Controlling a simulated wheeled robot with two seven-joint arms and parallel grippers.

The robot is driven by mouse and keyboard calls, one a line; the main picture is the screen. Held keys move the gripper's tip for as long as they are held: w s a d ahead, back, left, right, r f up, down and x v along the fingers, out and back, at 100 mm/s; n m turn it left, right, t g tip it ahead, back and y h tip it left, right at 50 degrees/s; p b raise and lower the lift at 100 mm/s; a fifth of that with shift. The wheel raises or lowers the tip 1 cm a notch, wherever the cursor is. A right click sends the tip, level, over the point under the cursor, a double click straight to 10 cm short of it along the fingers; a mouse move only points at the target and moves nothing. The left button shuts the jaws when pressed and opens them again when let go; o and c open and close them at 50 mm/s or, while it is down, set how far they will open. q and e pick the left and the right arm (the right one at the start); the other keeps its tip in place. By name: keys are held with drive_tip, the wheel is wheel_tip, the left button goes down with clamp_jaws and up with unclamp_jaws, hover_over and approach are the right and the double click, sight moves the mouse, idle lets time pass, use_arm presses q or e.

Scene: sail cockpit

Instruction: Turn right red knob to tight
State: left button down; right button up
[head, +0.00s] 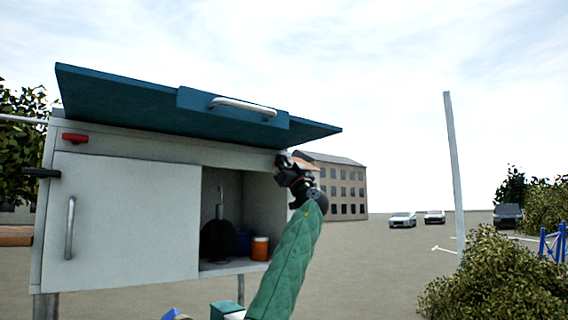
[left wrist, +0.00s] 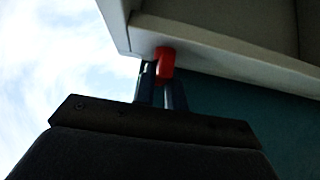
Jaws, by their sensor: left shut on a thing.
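The right red knob (left wrist: 165,57) shows in the left wrist view at the corner of the pale cabinet frame. My left gripper (left wrist: 159,82) is shut on it, with one dark finger on each side. In the head view my left gripper (head: 284,160) is at the upper right front corner of the cabinet (head: 125,215), just under the raised teal lid (head: 160,105). It hides the right knob there. The left red knob (head: 75,138) sits free at the upper left of the cabinet front. My right gripper is not in view.
The cabinet's right compartment is open and holds an orange jar (head: 260,248) and a dark round object (head: 218,240). A closed door with a grey handle (head: 69,227) covers the left. A pale post (head: 454,170) and a bush (head: 495,280) stand to the right.

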use_arm(q)
drive_tip(key=shift+m+t+h+b, duration=0.3)
drive_tip(key=shift+m+h, duration=0.1)
drive_tip(key=shift+m, duration=0.1)
drive_tip(key=m+t+h+b, duration=0.1)
drive_tip(key=m+h, duration=0.4)
drive_tip(key=m, duration=0.1)
drive_tip(key=m+t+h, duration=0.1)
drive_tip(key=m+h, duration=0.5)
drive_tip(key=m, duration=0.1)
drive_tip(key=shift+r+t+b, duration=0.1)
drive_tip(key=shift+t+b, duration=0.3)
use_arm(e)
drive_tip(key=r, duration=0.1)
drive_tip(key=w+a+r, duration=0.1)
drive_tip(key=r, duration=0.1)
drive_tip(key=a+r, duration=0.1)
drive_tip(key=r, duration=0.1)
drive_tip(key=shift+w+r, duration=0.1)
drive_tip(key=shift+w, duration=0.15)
use_arm(q)
drive_tip(key=shift+m+h, duration=0.5)
drive_tip(key=shift+h, duration=0.2)
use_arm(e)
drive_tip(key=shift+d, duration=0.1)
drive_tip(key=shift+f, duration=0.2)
